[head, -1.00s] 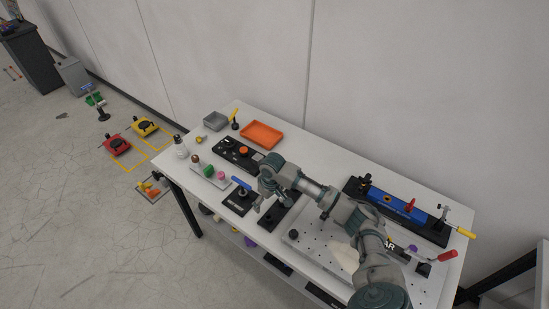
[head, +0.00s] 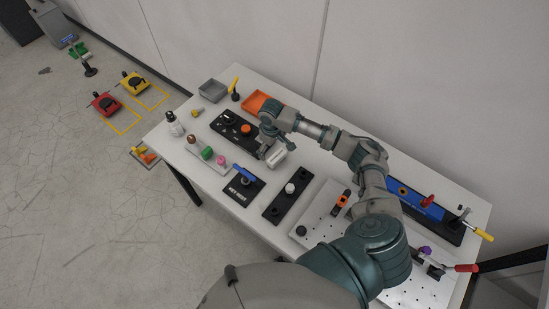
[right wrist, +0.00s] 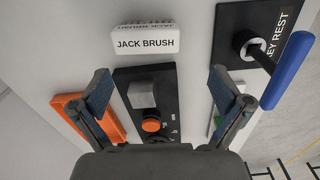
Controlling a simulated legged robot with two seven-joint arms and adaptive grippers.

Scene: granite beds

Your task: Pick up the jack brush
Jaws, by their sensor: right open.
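A white block lettered JACK BRUSH (right wrist: 145,44) shows in the right wrist view, just beyond the line of my fingertips. In the head view a white block (head: 277,156) lies close by my right gripper (head: 267,149). I see no bristles, so I cannot tell whether the block is the brush or its label. My right gripper also shows in the right wrist view (right wrist: 160,76), its two fingers spread wide with nothing between the tips. A black panel (right wrist: 165,82) with a grey cube and an orange knob lies below the fingers. My left gripper is not in view.
A KEY REST plate (head: 242,188) with a blue handle stands nearby. An orange tray (head: 263,98) and a grey bin (head: 213,86) are at the back. A narrow black plate (head: 278,207) and a perforated board (head: 318,222) lie to the right, with small bottles on the left.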

